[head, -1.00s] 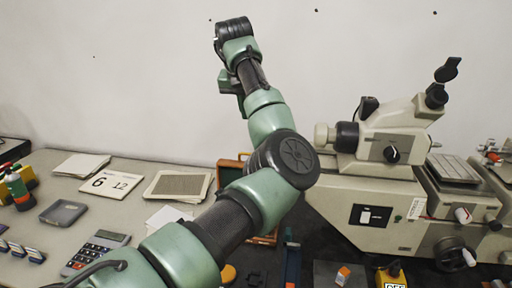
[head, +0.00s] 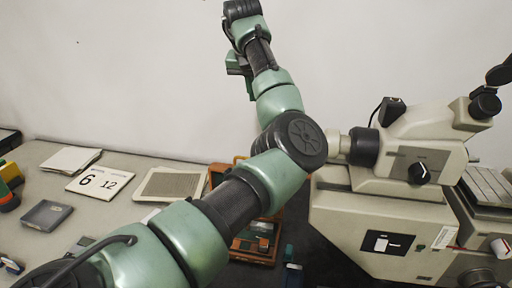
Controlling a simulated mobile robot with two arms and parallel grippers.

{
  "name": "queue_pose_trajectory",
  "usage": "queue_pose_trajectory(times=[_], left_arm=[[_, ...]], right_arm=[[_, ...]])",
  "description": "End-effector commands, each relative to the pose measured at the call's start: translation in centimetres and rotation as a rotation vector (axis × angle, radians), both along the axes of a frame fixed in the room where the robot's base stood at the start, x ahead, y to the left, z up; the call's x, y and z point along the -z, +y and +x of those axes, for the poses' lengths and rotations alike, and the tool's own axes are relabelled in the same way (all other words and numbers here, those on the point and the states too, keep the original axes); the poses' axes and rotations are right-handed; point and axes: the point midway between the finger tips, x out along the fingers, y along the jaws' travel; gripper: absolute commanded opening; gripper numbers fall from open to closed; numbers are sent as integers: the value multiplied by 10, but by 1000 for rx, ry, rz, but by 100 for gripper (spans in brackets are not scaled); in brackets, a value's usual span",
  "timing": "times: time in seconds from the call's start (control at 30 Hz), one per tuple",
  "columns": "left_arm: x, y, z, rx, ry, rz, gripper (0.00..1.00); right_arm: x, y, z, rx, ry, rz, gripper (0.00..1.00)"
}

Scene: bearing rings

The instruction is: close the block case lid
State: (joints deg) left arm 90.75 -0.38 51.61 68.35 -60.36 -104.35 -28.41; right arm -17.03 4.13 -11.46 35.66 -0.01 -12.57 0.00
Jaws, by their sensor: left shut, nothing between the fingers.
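The block case (head: 252,259) is an orange-brown wooden box on the dark surface below the middle of the head view. Grey-green pieces show inside it. Its lid (head: 217,171) appears to stand up open at the back of the case, partly seen at the left of my arm. My left arm crosses in front and hides much of the case and lid. My left gripper (head: 237,66) is high up against the wall, well above and apart from the case, shut and empty; its fingertips are hard to make out. My right gripper is not in view.
A large beige microscope machine (head: 372,212) stands close on the right. On the left bench are a calendar card (head: 103,181), a framed pad (head: 170,185), a grey tray (head: 47,214) and papers (head: 70,160). A blue item (head: 292,273) lies right of the case.

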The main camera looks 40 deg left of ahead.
Motion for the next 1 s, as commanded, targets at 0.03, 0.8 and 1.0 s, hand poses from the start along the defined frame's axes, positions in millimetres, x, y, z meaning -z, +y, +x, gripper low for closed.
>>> queue_pose_trajectory(times=[0.03, 0.8, 1.0], left_arm=[[10, 0, 0, 0, 2, -1, 0], [97, 0, 0, 0, 2, -1, 0], [105, 1, 2, 1, 3, -1, 0]], right_arm=[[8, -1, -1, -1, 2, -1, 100], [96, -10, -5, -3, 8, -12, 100], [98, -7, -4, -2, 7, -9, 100]])
